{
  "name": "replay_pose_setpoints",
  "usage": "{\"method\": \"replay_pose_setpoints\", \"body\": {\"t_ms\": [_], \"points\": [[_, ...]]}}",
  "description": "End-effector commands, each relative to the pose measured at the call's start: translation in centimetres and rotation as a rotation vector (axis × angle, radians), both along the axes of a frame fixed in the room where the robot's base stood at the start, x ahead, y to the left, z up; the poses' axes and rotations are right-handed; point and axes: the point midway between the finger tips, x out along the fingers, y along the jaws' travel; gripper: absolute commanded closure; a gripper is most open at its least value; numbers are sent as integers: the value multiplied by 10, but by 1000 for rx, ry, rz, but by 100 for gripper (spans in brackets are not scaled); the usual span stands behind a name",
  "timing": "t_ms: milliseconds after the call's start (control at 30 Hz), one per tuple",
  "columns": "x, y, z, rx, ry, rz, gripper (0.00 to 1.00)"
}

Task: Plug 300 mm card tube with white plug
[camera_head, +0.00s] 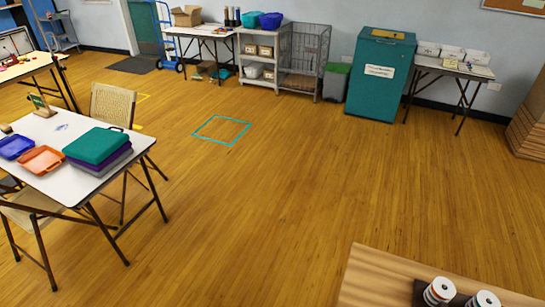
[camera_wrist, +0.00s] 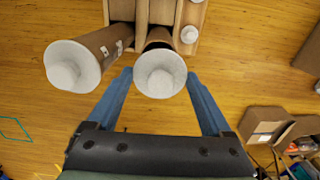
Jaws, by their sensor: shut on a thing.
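In the wrist view, my gripper (camera_wrist: 158,80) has its two blue fingers on either side of a white round plug (camera_wrist: 160,74) with a raised middle, and is shut on it. A brown card tube (camera_wrist: 158,36) stands directly behind this plug. The plug covers the near end of that tube, so I cannot tell whether it is seated or in front. A second, larger-looking card tube (camera_wrist: 112,40) is at the left, with a white cap (camera_wrist: 68,66) on its near end. My gripper does not show in the head view.
A wooden rack (camera_wrist: 168,10) with upright dividers is around the tubes. A small white round piece (camera_wrist: 189,34) is at its right. A cardboard box (camera_wrist: 265,123) is on the floor at right. The head view shows a wooden top (camera_head: 385,280) and open floor (camera_head: 290,190).

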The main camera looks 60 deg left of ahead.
Motion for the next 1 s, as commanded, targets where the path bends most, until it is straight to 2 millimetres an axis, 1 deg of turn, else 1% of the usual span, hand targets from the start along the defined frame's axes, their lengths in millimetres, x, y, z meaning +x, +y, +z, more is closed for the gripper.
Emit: {"method": "replay_pose_setpoints", "body": {"t_ms": [33,100,233,367,1000], "points": [[0,0,-11,0,0,-1,67],[0,0,-18,0,0,-1,67],[0,0,-32,0,0,-1,67],[0,0,-40,0,0,-1,67],[0,0,-41,0,0,-1,67]]}}
